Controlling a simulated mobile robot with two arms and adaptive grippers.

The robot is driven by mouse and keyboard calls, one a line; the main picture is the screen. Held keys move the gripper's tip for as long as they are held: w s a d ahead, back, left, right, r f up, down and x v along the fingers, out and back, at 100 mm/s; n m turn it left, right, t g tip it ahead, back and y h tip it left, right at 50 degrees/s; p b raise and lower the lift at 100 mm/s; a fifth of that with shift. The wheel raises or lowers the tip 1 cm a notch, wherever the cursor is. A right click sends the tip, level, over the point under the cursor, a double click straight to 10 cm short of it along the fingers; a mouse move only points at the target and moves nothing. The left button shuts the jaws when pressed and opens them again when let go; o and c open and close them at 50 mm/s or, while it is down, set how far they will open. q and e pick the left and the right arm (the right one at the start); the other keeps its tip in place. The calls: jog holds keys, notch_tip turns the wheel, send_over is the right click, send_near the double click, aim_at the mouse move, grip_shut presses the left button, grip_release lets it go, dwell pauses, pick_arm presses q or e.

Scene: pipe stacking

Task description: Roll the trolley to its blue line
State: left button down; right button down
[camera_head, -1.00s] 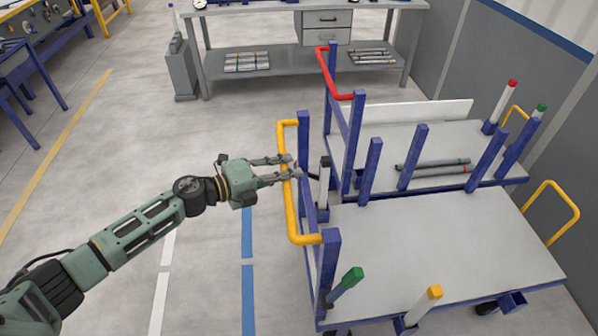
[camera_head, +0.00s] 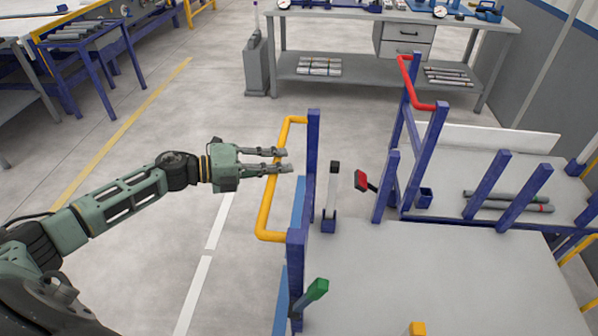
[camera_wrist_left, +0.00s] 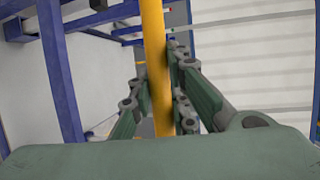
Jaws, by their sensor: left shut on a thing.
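The trolley (camera_head: 390,270) is a grey deck with blue posts and a yellow tubular handle (camera_head: 268,205) at its left end. My left gripper (camera_head: 283,161) is shut around the handle's upright part. In the left wrist view the handle (camera_wrist_left: 155,65) runs between my two fingers (camera_wrist_left: 160,102). The blue line (camera_head: 279,305) on the floor shows beside and behind the handle end; the trolley's end frame hides part of it. My right gripper is not in view.
A second trolley with a red handle (camera_head: 404,80) stands close behind, carrying grey pipes (camera_head: 510,201). A workbench (camera_head: 380,88) stands at the back. A white floor line (camera_head: 205,265) lies left of the handle. The floor there is clear apart from my arm.

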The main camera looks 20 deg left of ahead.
pick_arm(q)
jog(key=shift+s+a+f+b, duration=0.1)
jog(key=shift+s+a+b, duration=0.2)
jog(key=shift+a, duration=0.55)
jog(key=shift+s+a+f+b, duration=0.1)
jog(key=shift+s+a+b, duration=0.2)
jog(key=shift+a, duration=0.55)
jog(key=shift+s+a+f+b, duration=0.1)
jog(key=shift+s+a+b, duration=0.2)
jog(key=shift+a, duration=0.55)
jog(key=c, duration=1.9)
grip_release()
jog(key=shift+c, duration=0.2)
jog(key=shift+o, duration=1.4)
jog(key=shift+r, duration=0.2)
jog(key=v, duration=1.2)
jog(key=shift+a, duration=0.1)
